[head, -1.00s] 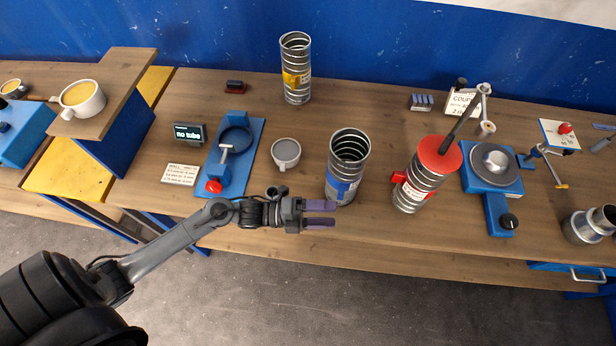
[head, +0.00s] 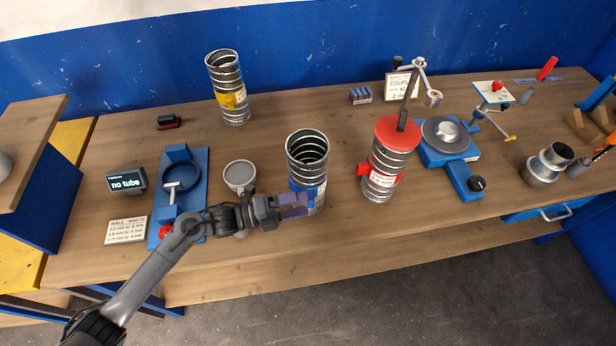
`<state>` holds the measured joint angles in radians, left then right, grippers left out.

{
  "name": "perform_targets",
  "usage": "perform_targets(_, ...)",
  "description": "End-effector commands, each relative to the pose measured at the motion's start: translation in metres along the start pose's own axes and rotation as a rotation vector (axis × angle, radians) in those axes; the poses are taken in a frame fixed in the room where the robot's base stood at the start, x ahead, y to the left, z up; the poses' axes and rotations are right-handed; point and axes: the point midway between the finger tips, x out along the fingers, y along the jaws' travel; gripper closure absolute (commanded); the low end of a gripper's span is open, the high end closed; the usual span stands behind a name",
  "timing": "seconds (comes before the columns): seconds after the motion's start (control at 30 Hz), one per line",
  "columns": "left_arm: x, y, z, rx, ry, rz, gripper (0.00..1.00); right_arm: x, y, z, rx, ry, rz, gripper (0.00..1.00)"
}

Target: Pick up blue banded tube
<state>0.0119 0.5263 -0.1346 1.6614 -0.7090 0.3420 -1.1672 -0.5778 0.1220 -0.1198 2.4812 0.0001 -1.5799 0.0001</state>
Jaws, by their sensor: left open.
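The blue banded tube (head: 307,165) is a ribbed metal spiral duct with an open top and a blue band low on its side. It stands upright on the wooden bench in the middle of the head view. My left gripper (head: 296,206) is open, with its purple fingertips at the tube's lower left front. The fingers overlap the blue band in the picture; I cannot tell whether they touch it. My right gripper is not in view.
A red-banded tube (head: 379,170) with a red lid stands close to the right. A grey cup (head: 239,175) sits just left, behind my wrist. A yellow-banded tube (head: 228,88) stands at the back. A blue clamp fixture (head: 187,199) lies further left. Bare bench (head: 268,106) shows behind the tube.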

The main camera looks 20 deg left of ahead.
Motion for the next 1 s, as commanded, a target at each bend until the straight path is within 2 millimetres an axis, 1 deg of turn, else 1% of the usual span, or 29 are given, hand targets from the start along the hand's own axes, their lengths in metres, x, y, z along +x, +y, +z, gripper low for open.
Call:
perform_targets(0.17,0.009,-0.001,0.0,-0.002,0.001,-0.001,0.26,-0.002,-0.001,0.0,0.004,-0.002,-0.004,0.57)
perform_targets(0.37,0.034,-0.007,0.003,-0.003,0.0,-0.004,0.26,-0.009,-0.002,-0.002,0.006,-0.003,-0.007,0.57)
perform_targets(0.5,0.049,-0.004,0.003,-0.002,0.001,-0.001,0.26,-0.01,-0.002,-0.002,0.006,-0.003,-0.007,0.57)
perform_targets(0.63,0.055,-0.004,0.003,-0.002,0.001,0.0,0.26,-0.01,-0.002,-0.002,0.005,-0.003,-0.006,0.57)
perform_targets(0.87,0.055,-0.004,0.003,-0.001,0.001,0.001,0.26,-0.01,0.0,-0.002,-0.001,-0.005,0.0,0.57)
perform_targets(1.0,0.055,-0.004,0.003,-0.001,0.001,0.001,0.47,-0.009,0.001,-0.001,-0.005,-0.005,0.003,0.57)
